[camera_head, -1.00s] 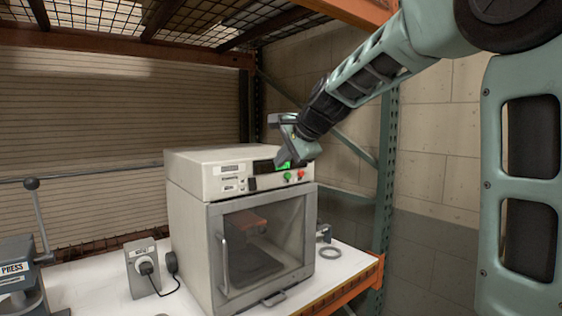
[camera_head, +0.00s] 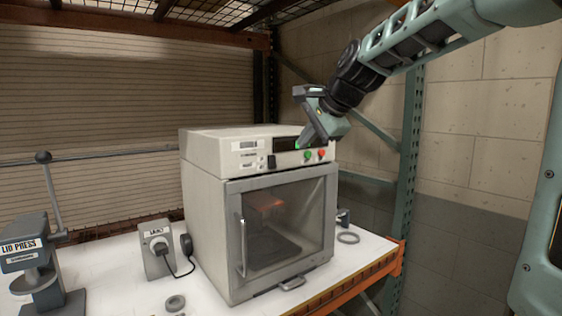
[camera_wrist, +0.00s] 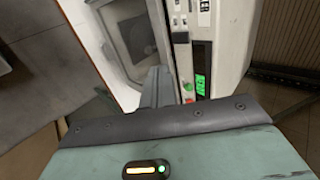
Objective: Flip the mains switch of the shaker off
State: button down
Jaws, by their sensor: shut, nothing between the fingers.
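The shaker (camera_head: 205,160) is a cream box with a windowed door, standing on a white shelf. Its top front panel carries a black rocker switch (camera_head: 271,161), a dark display, and a green and a red button. In the wrist view the black switch (camera_wrist: 180,37) shows beyond my fingers, and I cannot tell which way it is tipped. My gripper (camera_head: 303,143) is shut and empty, its tips in front of the display, right of the switch. In the wrist view my gripper (camera_wrist: 157,88) points along the panel and door side. I cannot tell whether it touches anything.
A grey outlet box (camera_head: 157,250) with a plugged-in cord stands left of the shaker. A lid press (camera_head: 35,260) is at far left. Grey rings (camera_head: 348,238) lie on the shelf (camera_head: 215,305). A green rack upright (camera_head: 409,150) rises at right.

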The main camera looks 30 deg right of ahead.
jog(key=p, duration=0.1)
send_near(272, 168)
notch_tip(272, 168, down, 4)
jog(key=w+p, duration=0.1)
jog(key=w, duration=0.1)
jog(key=w+f, duration=0.1)
jog(key=w, duration=0.1)
jog(key=shift+w+a+p, duration=0.1)
jog(key=shift+w+p, duration=0.05)
jog(key=shift+p, duration=0.25)
jog(key=shift+b, duration=0.3)
jog(key=b, duration=0.2)
jog(key=shift+w+t+b, duration=0.25)
jog(key=shift+t+b, duration=0.15)
jog(key=shift+r, duration=0.1)
